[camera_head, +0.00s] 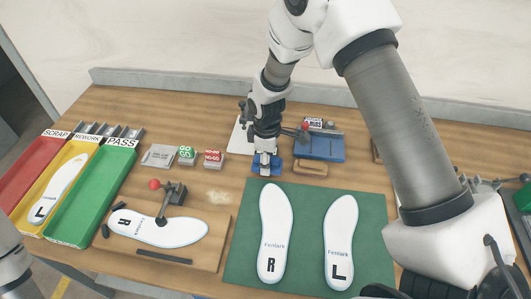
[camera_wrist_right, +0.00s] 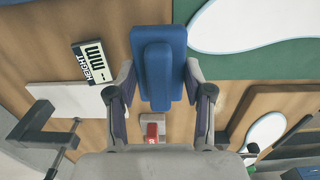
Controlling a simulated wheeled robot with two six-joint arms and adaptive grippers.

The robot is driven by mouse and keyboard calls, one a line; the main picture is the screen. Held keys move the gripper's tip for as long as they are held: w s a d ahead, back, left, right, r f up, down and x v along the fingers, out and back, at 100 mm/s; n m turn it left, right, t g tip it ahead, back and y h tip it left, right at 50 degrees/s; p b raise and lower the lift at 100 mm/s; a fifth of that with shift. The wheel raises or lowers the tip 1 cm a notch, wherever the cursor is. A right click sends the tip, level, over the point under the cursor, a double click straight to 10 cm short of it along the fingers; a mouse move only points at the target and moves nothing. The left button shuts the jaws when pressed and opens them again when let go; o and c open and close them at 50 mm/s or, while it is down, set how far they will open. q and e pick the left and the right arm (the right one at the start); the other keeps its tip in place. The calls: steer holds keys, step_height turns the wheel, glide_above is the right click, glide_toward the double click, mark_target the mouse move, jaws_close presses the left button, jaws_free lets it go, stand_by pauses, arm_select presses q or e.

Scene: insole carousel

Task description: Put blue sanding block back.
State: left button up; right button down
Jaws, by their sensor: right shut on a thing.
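The blue sanding block (camera_wrist_right: 158,68) is between the two fingers of my right gripper in the right wrist view, with a raised narrower ridge toward the camera. My right gripper (camera_head: 266,166) is shut on it near the back middle of the bench, just behind the green mat's left back corner. In the head view, the fingers partly hide the block (camera_head: 275,169). I cannot tell whether the block touches the bench. My left gripper is out of view.
A green mat (camera_head: 308,213) bears a right insole (camera_head: 274,225) and a left insole (camera_head: 340,240). A blue fixture (camera_head: 320,150) and a tan block (camera_head: 310,167) stand right of the gripper. GO (camera_head: 186,155) and NO-GO (camera_head: 213,158) blocks stand left. Sorting trays (camera_head: 92,200) are far left.

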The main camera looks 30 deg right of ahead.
steer(key=w, duration=0.1)
steer(key=w+d, duration=0.1)
steer(key=w, duration=0.1)
steer(key=shift+w+p, duration=0.15)
steer(key=shift+p, duration=0.2)
step_height(320, 180, down, 3)
steer(key=shift+w+f+p, duration=0.1)
steer(key=shift+f+p, duration=0.1)
steer(key=shift+p, duration=0.6)
steer(key=shift+w+f, duration=0.1)
steer(key=shift+f, duration=0.1)
steer(key=shift+f+b, duration=0.15)
steer(key=shift+b, duration=0.15)
steer(key=shift+c, duration=2.3)
jaws_free()
